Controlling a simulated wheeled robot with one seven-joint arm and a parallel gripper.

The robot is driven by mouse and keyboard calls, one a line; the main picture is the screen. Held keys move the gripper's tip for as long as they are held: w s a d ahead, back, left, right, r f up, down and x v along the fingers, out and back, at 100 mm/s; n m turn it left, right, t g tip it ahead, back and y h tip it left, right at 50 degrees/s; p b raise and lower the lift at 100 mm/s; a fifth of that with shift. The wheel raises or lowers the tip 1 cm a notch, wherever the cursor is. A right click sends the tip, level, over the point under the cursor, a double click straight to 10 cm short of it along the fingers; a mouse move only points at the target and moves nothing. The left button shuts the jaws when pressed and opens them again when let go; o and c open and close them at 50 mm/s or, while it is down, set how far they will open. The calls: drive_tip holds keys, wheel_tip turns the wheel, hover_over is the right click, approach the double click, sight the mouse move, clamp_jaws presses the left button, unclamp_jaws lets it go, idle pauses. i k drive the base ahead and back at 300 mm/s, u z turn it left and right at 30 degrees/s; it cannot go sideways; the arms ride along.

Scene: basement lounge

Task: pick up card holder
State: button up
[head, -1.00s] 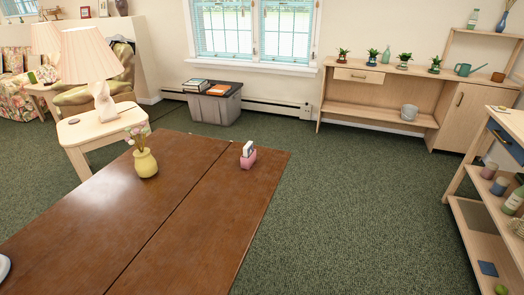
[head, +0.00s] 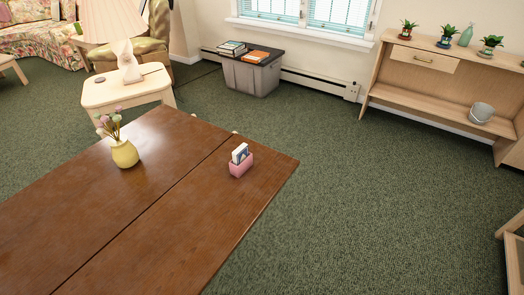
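A small pink card holder (head: 241,167) with white cards standing in it is on the brown wooden table (head: 185,220), near its far right corner. It stands upright, apart from other things. My gripper does not show in the head view.
A yellow vase with flowers (head: 124,153) stands on the table left of the card holder. A side table with a lamp (head: 128,95), a grey storage bin (head: 252,75) and a wooden shelf unit (head: 430,85) are beyond. The green carpet (head: 350,200) right of the table is clear.

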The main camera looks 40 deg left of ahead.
sight(238, 171)
drive_tip(key=z, duration=0.05)
drive_tip(key=i, duration=0.65)
drive_tip(key=u, duration=1.95)
drive_tip(key=i, duration=0.5)
drive_tip(key=z, duration=0.1)
